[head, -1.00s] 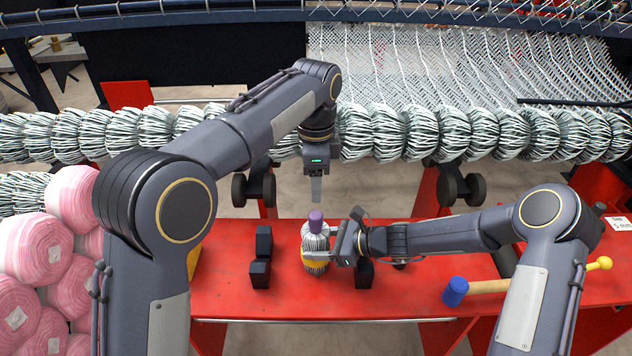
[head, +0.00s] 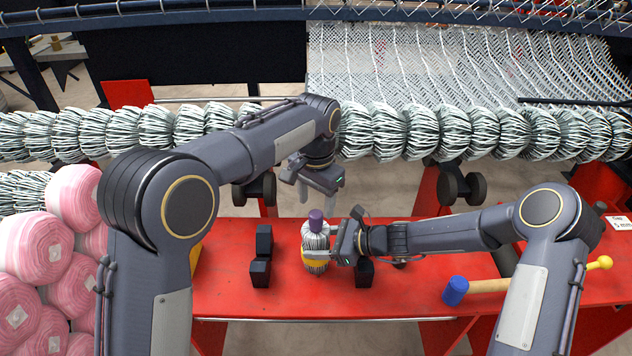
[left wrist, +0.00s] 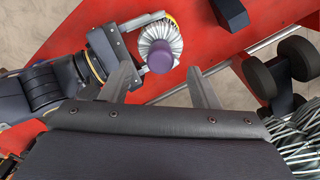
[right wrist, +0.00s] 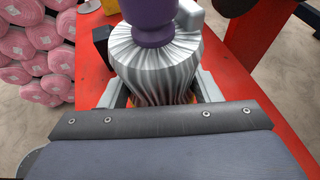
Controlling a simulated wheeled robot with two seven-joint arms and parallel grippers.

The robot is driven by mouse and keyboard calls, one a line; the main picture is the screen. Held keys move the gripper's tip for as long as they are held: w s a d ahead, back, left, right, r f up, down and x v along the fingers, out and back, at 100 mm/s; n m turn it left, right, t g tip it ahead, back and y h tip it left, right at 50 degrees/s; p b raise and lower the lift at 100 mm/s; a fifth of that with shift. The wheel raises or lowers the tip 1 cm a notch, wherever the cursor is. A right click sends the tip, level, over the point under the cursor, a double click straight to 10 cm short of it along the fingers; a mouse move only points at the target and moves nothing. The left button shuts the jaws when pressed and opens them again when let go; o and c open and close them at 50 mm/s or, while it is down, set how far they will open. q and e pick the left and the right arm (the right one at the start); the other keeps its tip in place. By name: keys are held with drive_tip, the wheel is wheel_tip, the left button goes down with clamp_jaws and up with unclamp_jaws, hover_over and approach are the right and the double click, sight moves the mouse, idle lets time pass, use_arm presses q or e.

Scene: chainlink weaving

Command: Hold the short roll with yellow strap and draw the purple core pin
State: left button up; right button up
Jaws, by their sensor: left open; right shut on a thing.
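The short roll (head: 315,243) of silvery wire with a yellow strap (head: 315,262) stands upright over the red bench. The purple core pin (head: 316,220) sticks out of its top. My right gripper (head: 317,256) is shut on the roll from the right at about strap height; the roll also fills the right wrist view (right wrist: 158,70). My left gripper (head: 316,203) is open and empty, just above and behind the pin. In the left wrist view the purple pin (left wrist: 161,57) lies beyond and between the open fingers, not touched. The roll's underside is hidden.
Black blocks (head: 262,258) stand on the red bench (head: 225,290) left of the roll, and another (head: 364,274) is at its right. A blue-headed mallet (head: 455,291) lies at right. Pink rolls (head: 35,250) are stacked at left. A long wire roll (head: 400,130) crosses behind.

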sight(316, 213)
use_arm(q)
drive_tip(key=shift+f, duration=2.4)
drive_tip(key=c, duration=1)
drive_tip(key=shift+c, duration=0.2)
